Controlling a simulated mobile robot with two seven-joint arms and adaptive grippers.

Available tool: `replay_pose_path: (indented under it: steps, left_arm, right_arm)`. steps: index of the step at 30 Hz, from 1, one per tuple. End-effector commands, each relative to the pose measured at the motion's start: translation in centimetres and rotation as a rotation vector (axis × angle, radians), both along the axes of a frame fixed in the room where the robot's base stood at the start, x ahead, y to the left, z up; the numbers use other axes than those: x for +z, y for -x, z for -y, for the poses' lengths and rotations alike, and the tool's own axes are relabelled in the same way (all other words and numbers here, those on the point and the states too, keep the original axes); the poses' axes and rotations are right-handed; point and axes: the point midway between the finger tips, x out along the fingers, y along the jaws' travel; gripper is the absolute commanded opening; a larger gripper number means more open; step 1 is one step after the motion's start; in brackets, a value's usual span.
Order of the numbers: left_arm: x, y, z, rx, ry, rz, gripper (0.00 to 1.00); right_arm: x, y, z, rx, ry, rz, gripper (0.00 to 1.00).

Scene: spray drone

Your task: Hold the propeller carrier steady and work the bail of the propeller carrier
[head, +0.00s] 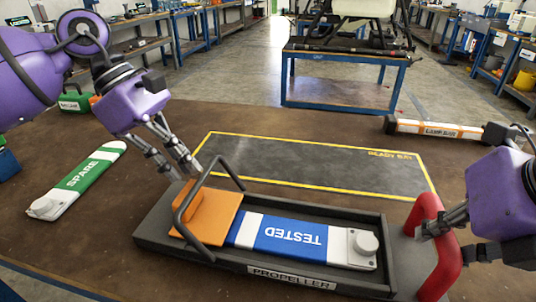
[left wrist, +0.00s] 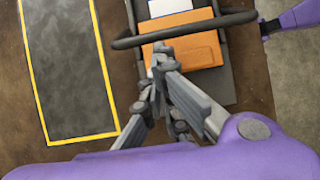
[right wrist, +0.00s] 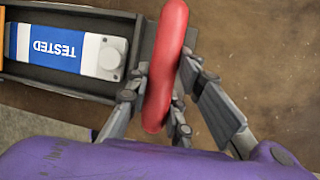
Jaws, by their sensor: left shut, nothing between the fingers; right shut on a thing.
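The propeller carrier (head: 150,232) is a long dark tray labelled PROPELLER. It holds an orange block (head: 213,212) and a blue-and-white TESTED propeller (head: 300,238). Its bail (head: 199,187) is a dark U-shaped bar standing up across the tray over the orange block; it also shows in the left wrist view (left wrist: 190,28). A red handle (head: 449,262) arches over the tray's right end. My right gripper (head: 424,232) is shut on the red handle (right wrist: 166,65). My left gripper (head: 188,172) is shut and empty, its fingertips close to the bail and orange block; contact is unclear.
A yellow-bordered mat (head: 310,165) lies empty behind the carrier. A green-and-white SPARE propeller (head: 80,180) lies at left. A LAMP BAR (head: 437,130) lies at back right. A blue stand (head: 340,88) with a drone stands beyond the table.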

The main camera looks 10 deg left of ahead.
Motion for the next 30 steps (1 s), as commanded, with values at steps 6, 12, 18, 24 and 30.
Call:
replay_pose_path:
  steps: [6, 12, 18, 24, 30]
  left_arm:
    - [0.5, 0.0, 0.6, -0.004, -0.034, 0.004, 0.0]
    - [1.3, 0.0, 1.4, -0.007, -0.109, 0.011, 0.0]
    - [2.6, 0.0, 3.0, -0.011, -0.256, 0.019, 0.0]
    - [3.6, 0.0, 4.8, -0.008, -0.431, 0.024, 0.0]
    - [4.4, 0.1, 6.5, -0.006, -0.588, 0.031, 0.0]
  right_arm:
    - [0.0, 0.0, -0.1, 0.003, -0.001, 0.001, 0.0]
    - [0.0, 0.0, -0.1, 0.003, -0.001, 0.001, 0.0]
    - [0.0, 0.0, -0.1, 0.003, -0.002, 0.001, 0.0]
    - [0.0, 0.0, -0.1, 0.004, -0.002, 0.001, 0.0]
    - [0.0, 0.0, -0.1, 0.004, -0.002, 0.001, 0.0]
